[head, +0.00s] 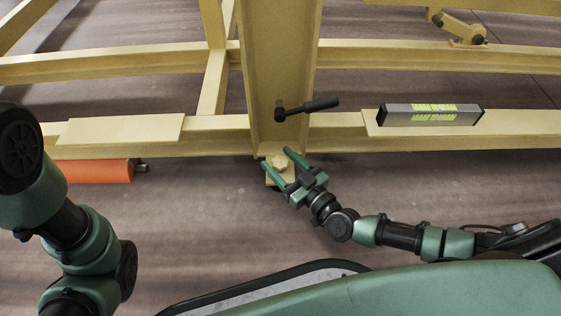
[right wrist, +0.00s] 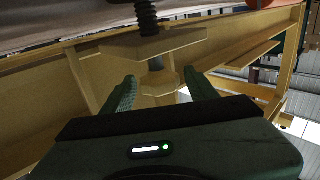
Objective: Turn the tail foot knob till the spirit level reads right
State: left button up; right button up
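The tail foot knob (head: 279,162) is a small pale faceted knob at the foot of the upright beam. In the right wrist view the knob (right wrist: 158,88) sits on a dark threaded rod (right wrist: 147,16) by a flat plate (right wrist: 140,42). My right gripper (head: 277,160) is open, one finger on either side of the knob. In the right wrist view, gaps show between fingers and knob. The spirit level (head: 431,115) lies on a flat pad at the right; its vials are yellow-green, but the bubbles are too small to read. My left gripper is out of view.
A black-handled lever (head: 308,106) sticks out from the upright beam (head: 281,60) above the knob. An orange cylinder (head: 95,171) hangs under the yellow rail (head: 215,135) at the left. A flat pad (head: 120,129) lies on that rail. The floor in front is clear.

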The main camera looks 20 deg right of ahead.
grip_shut()
jog(key=shift+d+n+y, duration=0.1)
jog(key=shift+n+y, duration=0.2)
jog(key=shift+w+n+g+y, duration=0.1)
jog(key=shift+n+g+y, duration=0.7)
jog(key=shift+y, duration=0.4)
jog(key=n+g+y, duration=0.2)
jog(key=y, duration=0.1)
jog(key=shift+d+n, duration=0.1)
jog(key=shift+n, duration=0.2)
jog(key=n+g+y, duration=0.2)
jog(key=g, duration=0.2)
jog(key=n+g+y, duration=0.2)
jog(key=n+g, duration=0.1)
jog(key=shift+f+g, duration=0.1)
jog(key=shift+g, duration=0.3)
jog(key=shift+n+y, duration=0.3)
jog(key=shift+o, duration=1.2)
grip_release()
